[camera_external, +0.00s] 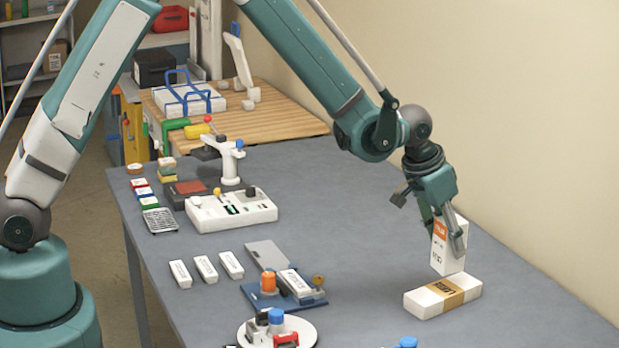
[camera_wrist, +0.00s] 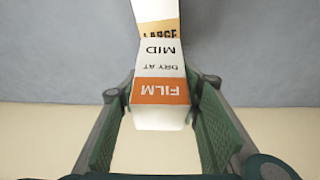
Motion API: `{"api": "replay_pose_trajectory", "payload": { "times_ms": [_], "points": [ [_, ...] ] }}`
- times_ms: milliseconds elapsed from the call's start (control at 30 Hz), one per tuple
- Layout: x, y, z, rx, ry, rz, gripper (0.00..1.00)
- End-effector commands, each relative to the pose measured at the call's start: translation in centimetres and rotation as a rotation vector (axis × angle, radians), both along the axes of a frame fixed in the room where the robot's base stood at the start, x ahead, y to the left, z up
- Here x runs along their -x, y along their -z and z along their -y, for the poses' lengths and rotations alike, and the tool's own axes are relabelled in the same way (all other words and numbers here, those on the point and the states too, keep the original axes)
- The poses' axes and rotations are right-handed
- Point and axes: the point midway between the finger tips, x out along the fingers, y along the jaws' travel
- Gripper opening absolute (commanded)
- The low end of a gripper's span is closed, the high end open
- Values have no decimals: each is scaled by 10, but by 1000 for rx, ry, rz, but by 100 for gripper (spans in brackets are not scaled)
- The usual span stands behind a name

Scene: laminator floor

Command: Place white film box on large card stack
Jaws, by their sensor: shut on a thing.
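My gripper (camera_external: 444,236) is shut on the white film box (camera_external: 446,255), which stands upright between the fingers. In the wrist view, my gripper (camera_wrist: 163,98) has a finger on each side of the film box (camera_wrist: 160,70), whose orange band reads FILM. The large card stack (camera_external: 420,302) is a white block lying flat with a tan band. The box's lower end is at the stack's back edge in the picture; I cannot tell if they touch. The stack (camera_wrist: 155,10), with its LARGE label, shows beyond the box in the wrist view.
A blue fixture (camera_external: 257,296) with an orange knob and a round white plate (camera_external: 300,330) stand left of the stack. Several small white boxes (camera_external: 205,268) lie farther left. A white machine (camera_external: 230,212) stands behind them. The grey table (camera_external: 340,220) is clear around the stack.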

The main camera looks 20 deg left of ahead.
Motion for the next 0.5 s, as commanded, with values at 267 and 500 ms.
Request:
{"api": "replay_pose_trajectory", "payload": {
  "times_ms": [267, 500],
  "points": [
    [0, 8, 0, 0, 0, 0, 18],
    [0, 9, 0, 0, 0, 0, 18]
  ]
}}
